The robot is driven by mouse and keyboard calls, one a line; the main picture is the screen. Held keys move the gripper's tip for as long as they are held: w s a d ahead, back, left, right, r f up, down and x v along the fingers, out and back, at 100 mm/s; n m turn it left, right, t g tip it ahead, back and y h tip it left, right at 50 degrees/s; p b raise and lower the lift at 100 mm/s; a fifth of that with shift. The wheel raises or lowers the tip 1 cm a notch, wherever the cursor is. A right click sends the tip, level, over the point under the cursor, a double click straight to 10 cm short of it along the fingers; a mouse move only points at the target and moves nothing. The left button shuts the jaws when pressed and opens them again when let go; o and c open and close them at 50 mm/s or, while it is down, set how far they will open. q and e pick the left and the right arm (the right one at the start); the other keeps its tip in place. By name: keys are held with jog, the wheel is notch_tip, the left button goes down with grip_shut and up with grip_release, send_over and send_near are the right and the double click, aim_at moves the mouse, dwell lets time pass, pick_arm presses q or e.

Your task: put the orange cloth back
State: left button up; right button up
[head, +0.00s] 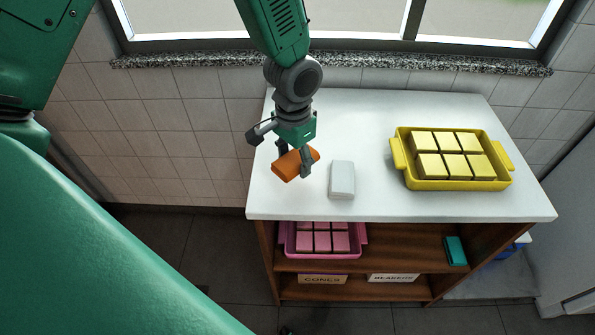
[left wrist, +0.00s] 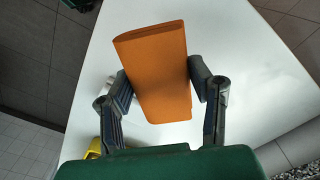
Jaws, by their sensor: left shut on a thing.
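The orange cloth (head: 296,164) is a folded block at the left side of the white counter top. My left gripper (head: 294,162) comes down from above and is shut on it. In the left wrist view the cloth (left wrist: 155,75) sits tilted between the two fingers of the left gripper (left wrist: 160,88), with a finger against each side. I cannot tell whether the cloth touches the counter or hangs just above it. My right gripper is not in view.
A white block (head: 342,179) lies just right of the cloth on the counter (head: 370,120). A yellow tray (head: 458,184) with several pale yellow blocks stands at the right. The shelf below holds a pink tray (head: 322,255) with pink blocks and a teal item (head: 456,251).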

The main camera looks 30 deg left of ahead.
aim_at(289, 154)
pick_arm(q)
jog(key=shift+f, duration=0.6)
jog(key=f, duration=0.1)
jog(key=a+f, duration=0.1)
jog(key=f, duration=0.2)
jog(key=shift+w+a+f, duration=0.1)
jog(key=shift+w+a, duration=0.05)
jog(key=shift+a, duration=0.25)
jog(key=shift+f, duration=0.15)
jog(key=shift+c, duration=0.4)
jog(key=shift+d, duration=0.5)
jog(key=o, duration=1.2)
jog(key=shift+d, duration=0.25)
jog(key=shift+a, duration=0.45)
jog(key=shift+a+r, duration=0.1)
jog(key=shift+r, duration=0.15)
jog(key=r, duration=1)
jog(key=shift+d+r, duration=0.4)
jog(key=shift+a+r, duration=0.2)
jog(key=shift+r, duration=0.3)
jog(key=shift+a, duration=0.25)
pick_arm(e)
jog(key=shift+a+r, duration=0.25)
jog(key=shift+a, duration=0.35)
